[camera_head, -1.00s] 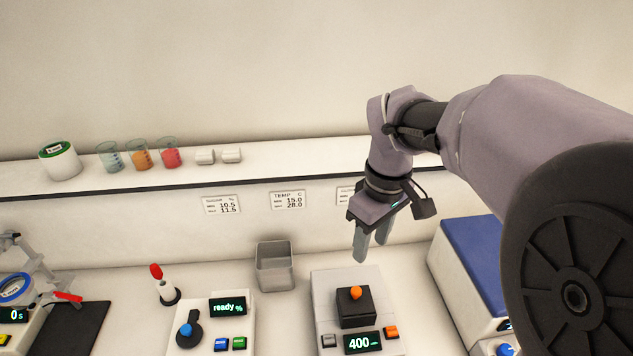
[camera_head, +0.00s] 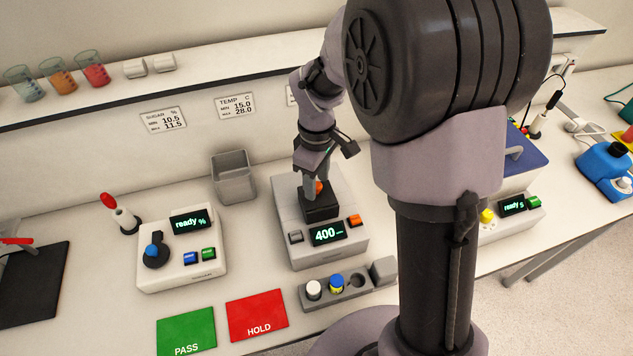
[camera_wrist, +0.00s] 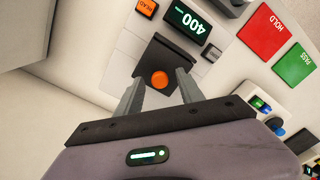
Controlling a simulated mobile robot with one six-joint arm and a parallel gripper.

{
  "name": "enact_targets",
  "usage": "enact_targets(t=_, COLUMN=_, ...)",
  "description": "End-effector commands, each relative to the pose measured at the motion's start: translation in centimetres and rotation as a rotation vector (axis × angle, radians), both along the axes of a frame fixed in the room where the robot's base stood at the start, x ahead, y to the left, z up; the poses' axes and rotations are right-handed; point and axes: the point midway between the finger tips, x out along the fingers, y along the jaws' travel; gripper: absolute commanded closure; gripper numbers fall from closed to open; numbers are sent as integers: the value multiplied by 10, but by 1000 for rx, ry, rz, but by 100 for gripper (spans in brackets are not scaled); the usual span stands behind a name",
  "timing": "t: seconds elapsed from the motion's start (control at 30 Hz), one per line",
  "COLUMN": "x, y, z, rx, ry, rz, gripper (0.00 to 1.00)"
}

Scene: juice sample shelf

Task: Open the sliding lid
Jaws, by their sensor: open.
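The black lid block (camera_head: 320,209) with an orange knob (camera_head: 319,187) sits on the grey device (camera_head: 345,255) whose display reads 400. The lid (camera_wrist: 170,58) and its knob (camera_wrist: 159,81) also show in the wrist view. My gripper (camera_head: 313,188) is pointing down over the lid. In the wrist view my gripper (camera_wrist: 158,76) is open, with one finger on each side of the knob and the knob between them. Whether the fingers touch the knob or the lid, I cannot tell. No opening under the lid shows.
A grey bin (camera_head: 234,178) stands left of the device. The white refractometer-like unit (camera_head: 181,255) reads "ready %". A vial rack (camera_head: 335,298) lies in front, beside the red HOLD pad (camera_head: 257,315) and green PASS pad (camera_head: 186,332). A blue-topped unit (camera_head: 520,150) is to the right.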

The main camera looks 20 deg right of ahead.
Motion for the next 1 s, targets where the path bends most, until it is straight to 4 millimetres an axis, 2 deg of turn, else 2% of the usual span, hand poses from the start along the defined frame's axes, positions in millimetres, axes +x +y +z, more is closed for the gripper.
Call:
enact_targets(t=0.2, x=0, y=0, z=0, rx=0, ry=0, rz=0, gripper=55)
enact_targets(t=0.43, x=0, y=0, z=0, rx=0, ry=0, rz=0, gripper=100)
enact_targets(t=1.0, x=0, y=0, z=1, rx=0, ry=0, rz=-1, gripper=100)
